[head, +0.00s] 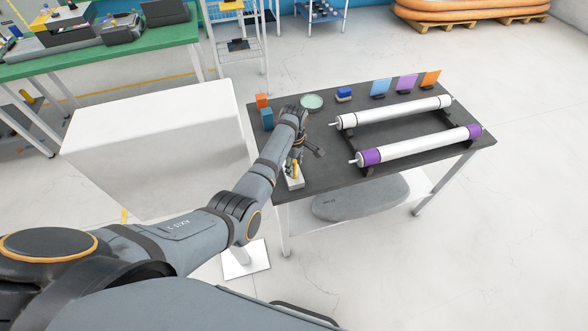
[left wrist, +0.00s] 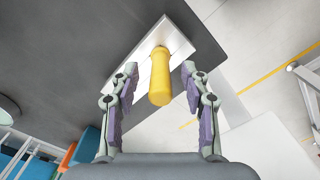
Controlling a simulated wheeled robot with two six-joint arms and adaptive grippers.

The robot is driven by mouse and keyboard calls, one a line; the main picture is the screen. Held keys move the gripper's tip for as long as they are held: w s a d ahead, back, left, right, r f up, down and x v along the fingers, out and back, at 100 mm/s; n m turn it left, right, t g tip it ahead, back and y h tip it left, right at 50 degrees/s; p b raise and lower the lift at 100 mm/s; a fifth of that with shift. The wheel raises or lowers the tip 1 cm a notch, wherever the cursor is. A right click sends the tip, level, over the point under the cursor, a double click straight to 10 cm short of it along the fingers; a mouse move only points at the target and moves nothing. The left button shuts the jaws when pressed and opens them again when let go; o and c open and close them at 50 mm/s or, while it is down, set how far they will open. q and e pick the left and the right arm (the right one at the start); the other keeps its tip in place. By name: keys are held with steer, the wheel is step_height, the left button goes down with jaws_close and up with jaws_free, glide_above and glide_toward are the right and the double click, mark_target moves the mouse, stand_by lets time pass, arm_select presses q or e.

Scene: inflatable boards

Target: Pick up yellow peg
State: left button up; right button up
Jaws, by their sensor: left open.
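The yellow peg (left wrist: 160,78) stands on a white block (left wrist: 182,48) in the left wrist view. My left gripper (left wrist: 158,82) is open, with one finger on each side of the peg and a gap on both sides. In the head view the left gripper (head: 298,155) is over the left part of the dark table, above the white block (head: 294,180). Only a small part of the yellow peg (head: 289,167) shows there beside the gripper. My right gripper is in neither view.
Two long rollers (head: 395,111) lie on the dark table (head: 330,172) to the right. Orange and blue blocks (head: 266,118), a round green dish (head: 312,102) and small coloured cards (head: 406,83) are along the back. A white cabinet (head: 150,135) stands left of the table.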

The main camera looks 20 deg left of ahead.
arm_select(q)
jaws_close()
